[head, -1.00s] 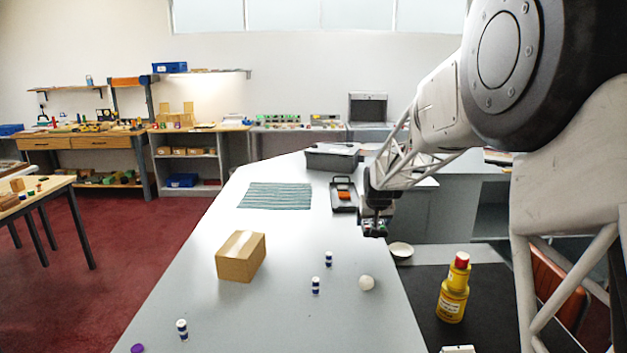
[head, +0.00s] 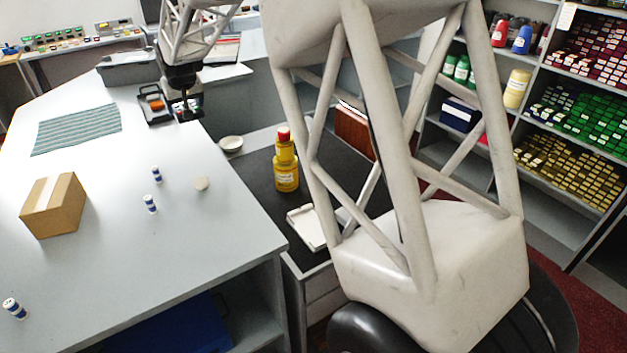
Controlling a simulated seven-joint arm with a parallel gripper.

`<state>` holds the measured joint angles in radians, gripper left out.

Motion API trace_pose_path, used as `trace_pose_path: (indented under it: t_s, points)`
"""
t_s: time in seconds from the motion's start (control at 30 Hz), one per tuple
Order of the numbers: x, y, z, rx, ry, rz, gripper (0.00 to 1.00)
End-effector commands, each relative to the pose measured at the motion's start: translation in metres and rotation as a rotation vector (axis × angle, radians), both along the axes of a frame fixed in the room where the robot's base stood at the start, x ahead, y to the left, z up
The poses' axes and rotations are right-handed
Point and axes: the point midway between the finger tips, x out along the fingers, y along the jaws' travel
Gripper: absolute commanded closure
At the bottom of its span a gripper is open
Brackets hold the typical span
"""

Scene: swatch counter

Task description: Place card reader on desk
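My gripper (head: 188,116) points down over the right edge of the grey counter (head: 110,215), at its far part. It is small and dark here, and I cannot tell whether its fingers hold anything. Just left of it lies a black tray-like item (head: 146,117) with an orange piece (head: 154,104) on it. I cannot tell for sure which thing is the card reader. A lower black desk top (head: 262,188) adjoins the counter on the right. It bears a yellow bottle with a red cap (head: 286,165), a white dish (head: 231,144) and a flat white tray (head: 305,232).
Shelves with colored goods (head: 570,120) fill the right. My arm hides part of the desk.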

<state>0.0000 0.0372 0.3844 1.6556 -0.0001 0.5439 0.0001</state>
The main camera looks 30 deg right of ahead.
Motion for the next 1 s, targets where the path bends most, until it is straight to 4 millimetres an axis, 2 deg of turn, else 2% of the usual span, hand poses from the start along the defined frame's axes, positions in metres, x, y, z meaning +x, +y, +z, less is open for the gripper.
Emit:
trace_pose_path:
  t_s: [0.37,0.7,1.0]
  points:
    - [-0.055,-0.075,0.010,0.000,-0.002,-0.083,0.54]
    - [-0.124,-0.146,0.014,-0.001,-0.002,-0.172,0.54]
    - [-0.190,-0.197,0.013,-0.001,-0.003,-0.252,0.54]
